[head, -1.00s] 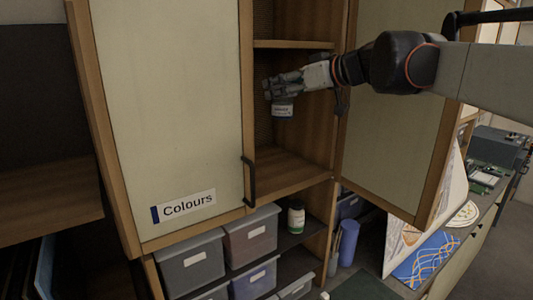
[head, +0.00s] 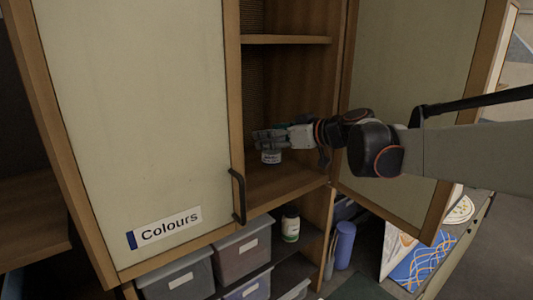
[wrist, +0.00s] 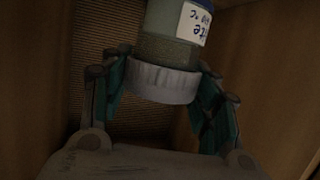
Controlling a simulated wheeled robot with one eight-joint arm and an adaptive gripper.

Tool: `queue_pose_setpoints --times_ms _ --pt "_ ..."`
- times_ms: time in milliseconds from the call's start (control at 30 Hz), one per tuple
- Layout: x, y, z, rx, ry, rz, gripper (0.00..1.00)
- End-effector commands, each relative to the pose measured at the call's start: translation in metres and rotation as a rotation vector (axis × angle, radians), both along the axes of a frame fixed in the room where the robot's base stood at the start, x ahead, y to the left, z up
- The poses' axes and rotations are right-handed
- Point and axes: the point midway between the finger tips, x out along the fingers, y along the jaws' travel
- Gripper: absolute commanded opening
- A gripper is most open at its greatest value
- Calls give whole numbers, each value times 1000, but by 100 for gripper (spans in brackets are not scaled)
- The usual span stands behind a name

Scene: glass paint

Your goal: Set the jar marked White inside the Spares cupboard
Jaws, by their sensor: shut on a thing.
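A small jar (head: 271,157) with a white label hangs below my gripper (head: 268,139) inside the open cupboard bay (head: 285,182). The wrist view shows its pale lid (wrist: 163,84) between my fingers (wrist: 163,90), with a greenish body and a white and blue label beyond. My gripper is shut on the jar. The jar is low over the bay's bottom board; I cannot tell if it touches. The open door (head: 410,90) on the right shows no readable label from here.
The shut door on the left carries a Colours sign (head: 165,228) and a dark handle (head: 238,196). A middle shelf (head: 288,39) is above my gripper. Below are grey bins (head: 242,250) and a white-capped jar (head: 290,224). The bay's bottom board has bare room in front.

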Motion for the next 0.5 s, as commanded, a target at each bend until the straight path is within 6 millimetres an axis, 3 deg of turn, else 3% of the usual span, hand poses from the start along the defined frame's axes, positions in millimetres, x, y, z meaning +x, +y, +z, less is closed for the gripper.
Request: queue_pose_setpoints --times_ms 500 --pt "0 0 -53 0 0 0 11"
